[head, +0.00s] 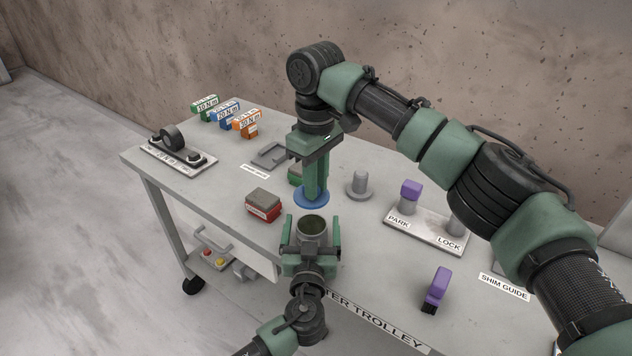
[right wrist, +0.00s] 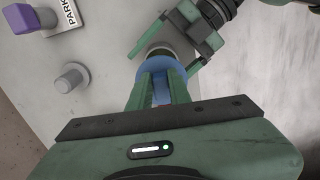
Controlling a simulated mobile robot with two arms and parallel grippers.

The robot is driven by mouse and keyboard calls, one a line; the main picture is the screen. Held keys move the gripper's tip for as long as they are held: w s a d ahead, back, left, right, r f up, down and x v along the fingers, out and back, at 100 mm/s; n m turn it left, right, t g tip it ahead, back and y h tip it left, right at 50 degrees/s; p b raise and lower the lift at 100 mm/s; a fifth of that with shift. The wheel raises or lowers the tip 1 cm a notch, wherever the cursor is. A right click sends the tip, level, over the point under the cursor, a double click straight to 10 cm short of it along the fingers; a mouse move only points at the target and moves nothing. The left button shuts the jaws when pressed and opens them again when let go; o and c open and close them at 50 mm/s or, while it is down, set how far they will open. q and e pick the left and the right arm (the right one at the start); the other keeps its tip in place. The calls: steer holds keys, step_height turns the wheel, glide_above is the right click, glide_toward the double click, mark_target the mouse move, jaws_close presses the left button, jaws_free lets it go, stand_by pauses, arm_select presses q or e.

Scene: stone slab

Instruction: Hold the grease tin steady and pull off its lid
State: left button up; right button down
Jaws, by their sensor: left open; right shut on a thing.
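The grease tin (head: 314,240) is a grey upright cylinder near the trolley's front edge. Its top is open and shows dark green inside. My left gripper (head: 311,232) is open, with one finger on each side of the tin; I cannot tell whether they touch it. The blue lid (head: 300,200) is off the tin, just behind it in the head view. My right gripper (head: 313,192) points down and is shut on the lid. In the right wrist view the lid (right wrist: 158,72) sits between its fingers, partly covering the tin. The lid's height above the top is unclear.
A grey knob (head: 359,186) and the PARK/LOCK plate (head: 430,232) are to the right. A purple-handled brush (head: 437,287) lies front right. A grey tray (head: 271,155) is behind. Free top lies between tin and brush.

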arm_select(q)
steer(key=s, duration=1.2)
steer(key=shift+a, duration=0.35)
steer(key=shift+f, duration=0.1)
arm_select(e)
steer(key=shift+f, duration=0.1)
